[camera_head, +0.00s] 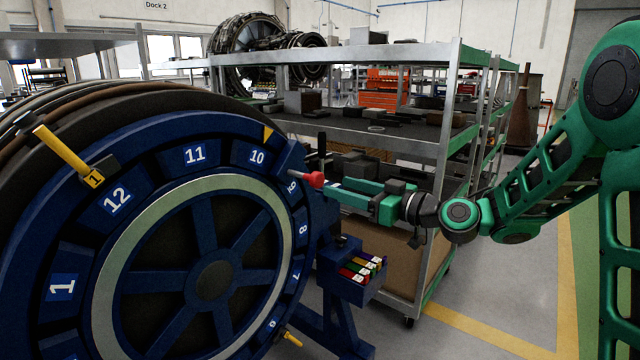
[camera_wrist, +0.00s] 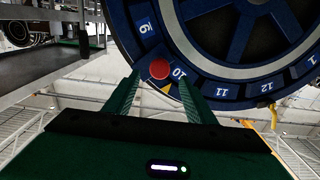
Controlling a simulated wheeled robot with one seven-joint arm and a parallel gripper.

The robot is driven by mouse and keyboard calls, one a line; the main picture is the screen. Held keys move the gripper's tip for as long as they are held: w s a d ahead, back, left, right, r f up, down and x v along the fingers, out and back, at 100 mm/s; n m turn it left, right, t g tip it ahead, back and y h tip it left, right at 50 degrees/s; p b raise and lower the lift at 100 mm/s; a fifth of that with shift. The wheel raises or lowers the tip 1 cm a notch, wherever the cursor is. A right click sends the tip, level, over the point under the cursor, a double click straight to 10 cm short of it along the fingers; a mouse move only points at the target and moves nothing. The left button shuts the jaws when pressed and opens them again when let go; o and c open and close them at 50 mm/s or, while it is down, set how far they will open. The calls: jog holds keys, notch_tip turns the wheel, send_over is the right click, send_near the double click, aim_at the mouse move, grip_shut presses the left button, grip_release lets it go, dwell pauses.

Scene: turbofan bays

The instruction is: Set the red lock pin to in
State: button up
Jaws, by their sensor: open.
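The red lock pin (camera_head: 315,179) shows as a red knob on a grey shaft at the right rim of the blue numbered wheel (camera_head: 238,268), near the 9 and 10 labels. My gripper (camera_head: 334,190) is just to the right of the knob, its green fingers pointing at the wheel. In the wrist view the round red knob of the pin (camera_wrist: 159,69) appears between the tips of the two open fingers of my gripper (camera_wrist: 160,82). I cannot tell whether the fingers touch it. The pin's inner end is hidden.
A blue holder (camera_head: 350,286) with several coloured tabs sits below my gripper. A metal shelf cart (camera_head: 448,135) with dark parts stands close behind my arm. Yellow handles, one upper left (camera_head: 62,151), stick out from the wheel. The floor at lower right is clear.

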aim_at(321, 181)
jog(key=x, duration=0.8)
jog(key=shift+w+a, duration=0.2)
grip_shut()
jog(key=shift+w, duration=0.1)
